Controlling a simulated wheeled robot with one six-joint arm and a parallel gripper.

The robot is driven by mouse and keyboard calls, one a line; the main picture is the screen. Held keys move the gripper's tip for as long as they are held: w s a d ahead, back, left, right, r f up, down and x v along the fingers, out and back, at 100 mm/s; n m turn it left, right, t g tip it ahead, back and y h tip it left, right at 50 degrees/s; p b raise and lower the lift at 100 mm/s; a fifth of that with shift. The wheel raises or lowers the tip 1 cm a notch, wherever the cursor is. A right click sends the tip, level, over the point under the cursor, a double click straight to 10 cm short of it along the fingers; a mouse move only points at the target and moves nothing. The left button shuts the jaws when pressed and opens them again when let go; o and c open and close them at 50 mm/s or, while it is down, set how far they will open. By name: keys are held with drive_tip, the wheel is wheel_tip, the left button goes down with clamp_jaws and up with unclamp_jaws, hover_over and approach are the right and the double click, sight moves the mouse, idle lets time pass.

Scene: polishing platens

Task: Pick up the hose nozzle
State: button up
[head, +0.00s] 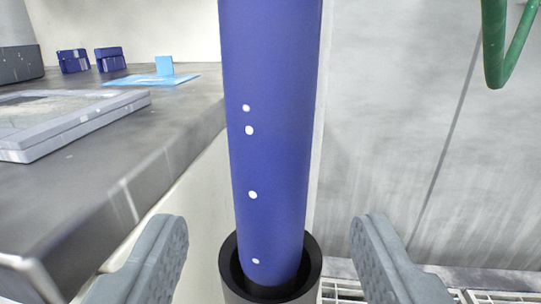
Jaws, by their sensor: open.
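A blue cylinder with several white dots, which looks like the hose nozzle (270,130), stands nearly upright in the middle of the head view. Its top runs out of the picture. Its lower end sits inside a dark round holder (312,268). My gripper (270,240) is open, with one grey finger to the left of the blue cylinder and one to the right. There is a clear gap on both sides, and neither finger appears to touch it.
A grey bench (165,150) on the left carries a framed tray (75,118), small blue boxes (92,60) and a light blue item (163,68). A green hose (494,45) hangs at upper right before a grey wall (410,150). White grating (345,290) lies below.

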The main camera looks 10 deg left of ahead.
sight(271, 207)
drive_tip(key=shift+w+a, duration=0.15)
drive_tip(key=shift+w, duration=0.75)
drive_tip(key=shift+w+a, duration=0.2)
drive_tip(key=shift+w, duration=0.75)
drive_tip(key=shift+w+a, duration=0.15)
drive_tip(key=shift+w, duration=0.75)
drive_tip(key=shift+r, duration=0.1)
drive_tip(key=c, duration=1.2)
